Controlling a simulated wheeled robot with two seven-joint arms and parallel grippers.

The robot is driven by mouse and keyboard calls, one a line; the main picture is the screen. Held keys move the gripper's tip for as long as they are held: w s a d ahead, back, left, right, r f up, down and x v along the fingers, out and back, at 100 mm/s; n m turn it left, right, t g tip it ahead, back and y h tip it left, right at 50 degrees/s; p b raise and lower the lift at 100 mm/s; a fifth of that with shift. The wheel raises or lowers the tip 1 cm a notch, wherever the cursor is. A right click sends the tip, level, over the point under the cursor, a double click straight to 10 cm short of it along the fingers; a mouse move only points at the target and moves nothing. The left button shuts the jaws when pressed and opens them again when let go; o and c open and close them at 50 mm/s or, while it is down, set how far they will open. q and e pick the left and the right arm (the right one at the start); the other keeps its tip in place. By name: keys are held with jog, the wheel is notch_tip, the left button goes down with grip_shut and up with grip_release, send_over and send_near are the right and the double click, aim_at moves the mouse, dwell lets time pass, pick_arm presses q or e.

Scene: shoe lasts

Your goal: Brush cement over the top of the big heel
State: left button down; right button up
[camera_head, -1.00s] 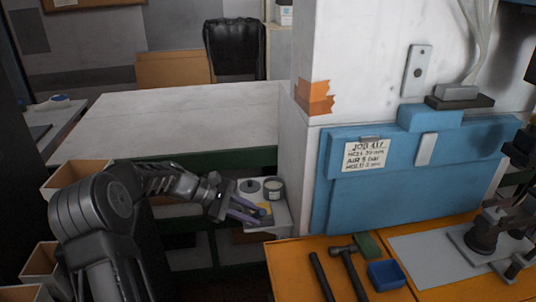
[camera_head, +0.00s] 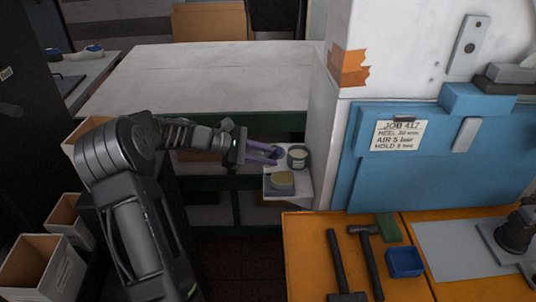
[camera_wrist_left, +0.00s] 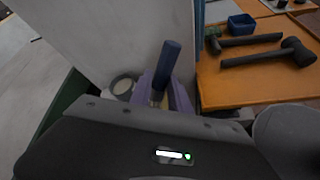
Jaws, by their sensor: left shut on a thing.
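My left gripper (camera_head: 268,153) is over the back of a small pale shelf (camera_head: 300,188), its purple fingers shut on a brush. The brush's blue handle (camera_wrist_left: 168,65) stands up between the fingers in the left wrist view; its bristle end is hidden. A dark grey block with a flat yellowish top (camera_head: 281,181), apparently the big heel, sits on the shelf just in front of the fingers, apart from them in the picture. A round dark pot with pale contents (camera_head: 298,157) stands right of the fingertips; it also shows in the left wrist view (camera_wrist_left: 123,87). My right gripper is out of view.
A white pillar and blue panel (camera_head: 440,150) rise right of the shelf. An orange bench (camera_head: 310,250) at front right holds hammers (camera_head: 370,260), a blue tray (camera_head: 404,262) and a green block (camera_head: 388,228). A wide pale table (camera_head: 200,75) lies behind.

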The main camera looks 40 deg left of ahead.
pick_arm(q)
jog(key=shift+f+b, duration=1.45)
jog(key=shift+f, duration=0.9)
jog(key=shift+f+b, duration=0.35)
jog(key=shift+f, duration=0.3)
jog(key=shift+w+d+r, duration=0.15)
jog(key=shift+w+d, duration=1.15)
jog(key=shift+d, duration=0.25)
jog(key=shift+w+d, duration=1.3)
jog(key=shift+d, duration=0.25)
jog(key=shift+b, duration=0.35)
